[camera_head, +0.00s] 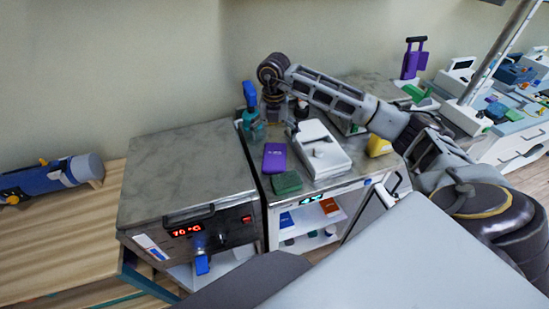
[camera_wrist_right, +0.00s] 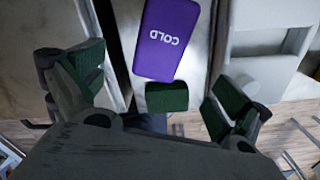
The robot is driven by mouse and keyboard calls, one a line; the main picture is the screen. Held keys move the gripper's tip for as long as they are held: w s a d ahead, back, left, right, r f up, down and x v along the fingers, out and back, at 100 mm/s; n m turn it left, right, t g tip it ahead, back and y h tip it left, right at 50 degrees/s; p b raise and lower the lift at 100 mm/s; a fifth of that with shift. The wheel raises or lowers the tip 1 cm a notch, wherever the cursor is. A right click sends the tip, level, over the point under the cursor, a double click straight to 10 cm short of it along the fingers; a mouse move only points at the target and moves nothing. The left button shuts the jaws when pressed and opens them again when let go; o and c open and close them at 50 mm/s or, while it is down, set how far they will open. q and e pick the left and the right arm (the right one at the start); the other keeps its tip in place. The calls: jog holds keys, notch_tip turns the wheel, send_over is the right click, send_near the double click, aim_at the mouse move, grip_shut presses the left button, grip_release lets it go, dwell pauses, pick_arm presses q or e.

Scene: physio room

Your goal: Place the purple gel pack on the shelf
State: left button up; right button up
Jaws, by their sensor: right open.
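The purple gel pack (camera_head: 274,157) lies flat on the grey top of the white cabinet, left of a white device. In the right wrist view the gel pack (camera_wrist_right: 165,38) shows the word COLD upside down. My right gripper (camera_head: 274,106) hangs down from the arm's end, apart from the pack. In the right wrist view the open gripper (camera_wrist_right: 160,86) has green pads either side with nothing held. The shelf (camera_head: 306,226) is inside the cabinet's open front, below its top; its depth is partly hidden. My left gripper is out of view.
A dark green block (camera_head: 287,182) lies at the cabinet's front edge, close to the pack. The white device (camera_head: 320,150) and a teal spray bottle (camera_head: 252,115) stand nearby. A steel heating unit (camera_head: 188,175) adjoins on the left. An orange item (camera_head: 330,207) occupies the shelf area.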

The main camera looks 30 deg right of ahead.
send_over(274, 155)
jog(key=s, duration=0.1)
jog(key=shift+a+f, duration=0.15)
jog(key=shift+f, duration=1.05)
jog(key=shift+a+f, duration=0.15)
jog(key=shift+f, duration=1.05)
jog(key=shift+w+d+f+p, duration=0.1)
jog(key=shift+w+f+p, duration=0.05)
jog(key=shift+f, duration=0.45)
jog(key=shift+w+d+f+p, duration=0.15)
jog(key=shift+f+p, duration=0.05)
jog(key=shift+f, duration=0.4)
jog(key=shift+w+d+f+p, duration=0.1)
jog(key=shift+w+f+p, duration=0.05)
jog(key=shift+f, duration=1.25)
jog(key=c, duration=1.1)
jog(key=shift+c, duration=0.7)
jog(key=shift+r, duration=0.1)
